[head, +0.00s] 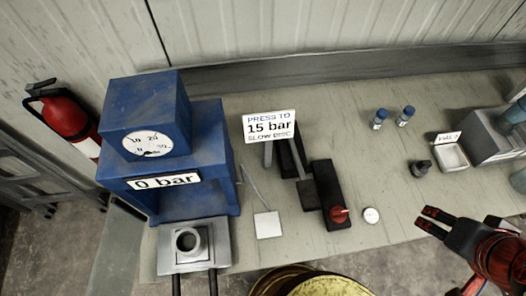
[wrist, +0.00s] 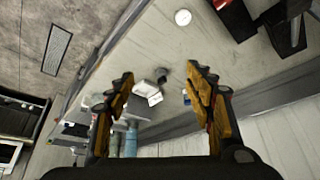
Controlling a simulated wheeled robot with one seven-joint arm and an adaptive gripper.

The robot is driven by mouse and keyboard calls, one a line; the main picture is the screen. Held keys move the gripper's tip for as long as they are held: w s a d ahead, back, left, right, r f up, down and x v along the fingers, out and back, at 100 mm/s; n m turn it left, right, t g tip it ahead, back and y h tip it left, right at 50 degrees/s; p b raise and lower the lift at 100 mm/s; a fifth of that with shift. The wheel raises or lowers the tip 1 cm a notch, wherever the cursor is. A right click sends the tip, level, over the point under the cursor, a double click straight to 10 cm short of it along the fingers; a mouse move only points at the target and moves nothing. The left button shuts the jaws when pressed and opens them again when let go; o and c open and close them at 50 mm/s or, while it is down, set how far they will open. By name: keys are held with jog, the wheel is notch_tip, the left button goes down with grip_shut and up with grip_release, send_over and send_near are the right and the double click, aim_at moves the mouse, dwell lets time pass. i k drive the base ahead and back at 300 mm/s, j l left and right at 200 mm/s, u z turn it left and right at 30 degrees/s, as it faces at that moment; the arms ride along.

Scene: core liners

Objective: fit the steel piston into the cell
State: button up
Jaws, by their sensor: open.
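The cell looks to be the grey ring with a dark round bore (head: 187,242) on the pale block at the front of the blue press. A small dark knobbed piece (head: 420,167), likely the steel piston, stands on the bench beside a small tray; it also shows in the wrist view (wrist: 164,73), between the fingers in the picture. I cannot tell whether its bore or base is hollow. My gripper (head: 429,219) is open and empty, over the bench's front edge at the right, apart from the dark piece. Its fingers (wrist: 160,78) are spread in the wrist view.
The blue press (head: 166,120) reads "0 bar". A white disc (head: 371,215), two vials (head: 392,117) and a tray (head: 450,156) are on the bench.

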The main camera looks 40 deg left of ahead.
aim_at(199, 252)
jog(key=k+l+u, duration=0.1)
jog(key=k+u, duration=0.35)
jog(key=u, duration=2.05)
jog(key=z, duration=2.4)
jog(key=i+l+u, duration=0.1)
jog(key=i+l, duration=0.6)
jog(key=i+l+u, duration=0.15)
jog(key=i+l, duration=0.15)
jog(key=l, duration=0.2)
jog(key=i+l+u, duration=0.1)
jog(key=i+l, duration=0.25)
jog(key=l, duration=0.1)
